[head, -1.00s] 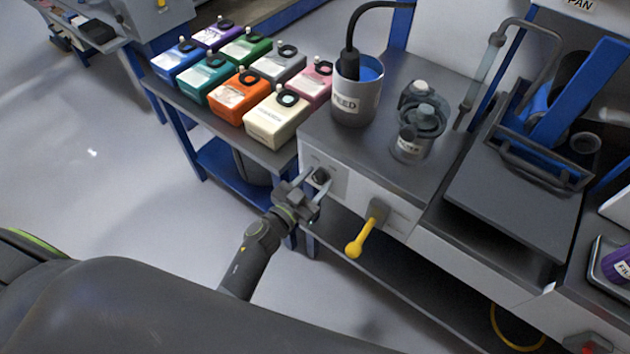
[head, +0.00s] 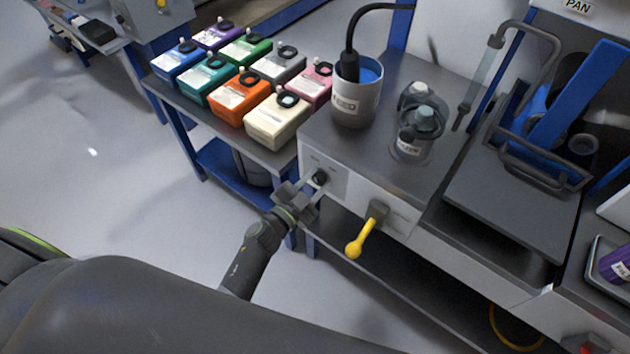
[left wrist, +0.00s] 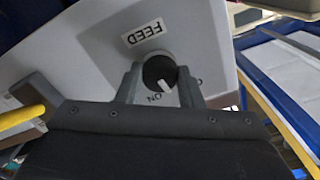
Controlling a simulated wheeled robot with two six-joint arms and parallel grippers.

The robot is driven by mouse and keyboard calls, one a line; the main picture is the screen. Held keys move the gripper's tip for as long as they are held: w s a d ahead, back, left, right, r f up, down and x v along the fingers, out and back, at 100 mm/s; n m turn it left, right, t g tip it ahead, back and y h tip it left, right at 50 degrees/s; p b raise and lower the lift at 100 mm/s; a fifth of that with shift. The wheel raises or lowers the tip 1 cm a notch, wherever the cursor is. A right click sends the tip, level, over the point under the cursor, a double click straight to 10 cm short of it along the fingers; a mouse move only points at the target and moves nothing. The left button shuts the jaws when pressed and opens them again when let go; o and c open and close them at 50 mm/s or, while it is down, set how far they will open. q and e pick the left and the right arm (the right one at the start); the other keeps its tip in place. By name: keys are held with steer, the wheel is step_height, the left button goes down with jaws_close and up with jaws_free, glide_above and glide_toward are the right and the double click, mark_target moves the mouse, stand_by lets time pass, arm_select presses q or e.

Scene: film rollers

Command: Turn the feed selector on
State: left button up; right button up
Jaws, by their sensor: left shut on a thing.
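The feed selector is a round black knob (head: 320,178) on the light front panel of the grey-topped cabinet. In the left wrist view the knob (left wrist: 159,72) sits under an upside-down FEED label (left wrist: 145,31). Its white pointer mark points toward the lower right, a little to the right of the ON lettering (left wrist: 155,97). My left gripper (head: 316,183) is at the panel with one finger on each side of the knob, shut on it. The left wrist view shows both fingers (left wrist: 159,83) flanking it. My right gripper is not in view.
A yellow-handled lever (head: 361,236) sticks out of the same front, right of my gripper. A FEED cup (head: 354,98) and a clear jar (head: 412,138) stand on top. Colored containers (head: 238,98) fill the bench at left. Open floor lies left of my arm.

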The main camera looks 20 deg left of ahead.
arm_select(q)
steer(key=m, duration=0.3)
steer(key=shift+m, duration=2.6)
steer(key=o, duration=1)
steer(key=shift+c, duration=0.2)
steer(key=shift+s, duration=0.1)
steer(key=b+v, duration=0.1)
steer(key=v, duration=1.6)
steer(key=shift+s, duration=0.15)
